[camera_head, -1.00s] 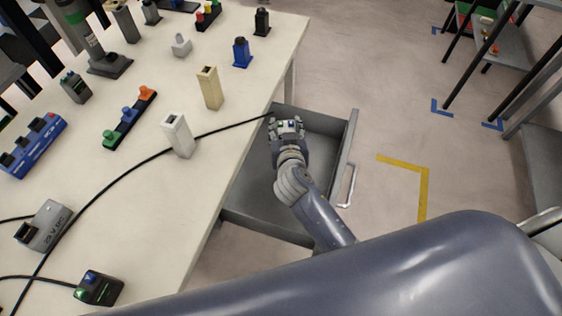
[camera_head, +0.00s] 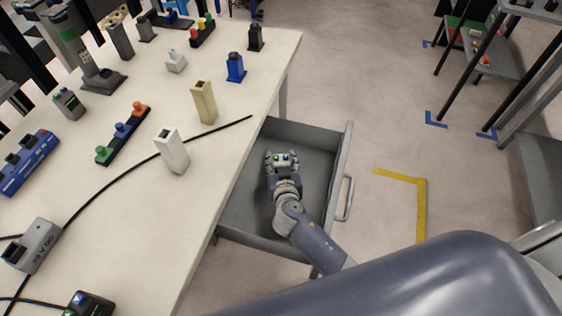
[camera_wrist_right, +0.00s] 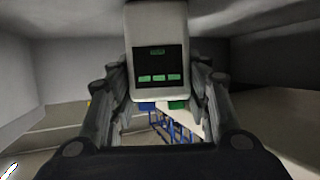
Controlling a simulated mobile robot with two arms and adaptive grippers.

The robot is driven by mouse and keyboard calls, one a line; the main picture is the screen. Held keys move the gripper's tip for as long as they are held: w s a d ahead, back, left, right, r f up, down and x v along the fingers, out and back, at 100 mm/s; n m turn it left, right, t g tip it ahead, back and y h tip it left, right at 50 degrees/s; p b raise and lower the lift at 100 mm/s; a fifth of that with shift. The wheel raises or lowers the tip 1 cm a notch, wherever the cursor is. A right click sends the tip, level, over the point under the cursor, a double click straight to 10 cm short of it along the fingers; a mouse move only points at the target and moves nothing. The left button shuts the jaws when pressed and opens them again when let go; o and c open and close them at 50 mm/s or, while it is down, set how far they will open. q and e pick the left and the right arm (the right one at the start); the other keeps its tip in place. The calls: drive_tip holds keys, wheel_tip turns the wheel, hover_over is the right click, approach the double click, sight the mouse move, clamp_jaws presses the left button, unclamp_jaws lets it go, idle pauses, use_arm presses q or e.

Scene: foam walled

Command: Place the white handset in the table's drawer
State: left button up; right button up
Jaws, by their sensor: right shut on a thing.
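The white handset (camera_wrist_right: 157,20) is held between the fingers of my right gripper (camera_wrist_right: 158,85) in the right wrist view. Its dark screen shows green marks. In the head view its top, with small coloured buttons, shows (camera_head: 283,159) at the tip of my right gripper (camera_head: 282,168). The gripper is shut on it. The table's drawer (camera_head: 325,140) is pulled open, with a grey inside. The handset and gripper are over or inside the drawer, towards its table side. I cannot tell whether the handset touches the drawer floor. My left gripper is not in view.
The drawer's front handle (camera_head: 345,198) faces right. A shelf rack (camera_head: 485,60) stands at the upper right. The drawer's right part is clear.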

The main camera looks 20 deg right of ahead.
drive_tip(key=shift+f, duration=0.2)
drive_tip(key=o, duration=1.1)
drive_tip(key=shift+o, duration=0.2)
drive_tip(key=shift+r, duration=0.1)
drive_tip(key=shift+s+r, duration=0.1)
drive_tip(key=shift+r, duration=0.1)
drive_tip(key=v, duration=0.6)
drive_tip(key=shift+f, duration=0.1)
drive_tip(key=shift+s+a+r, duration=0.15)
drive_tip(key=shift+s+r, duration=0.25)
drive_tip(key=shift+s, duration=0.15)
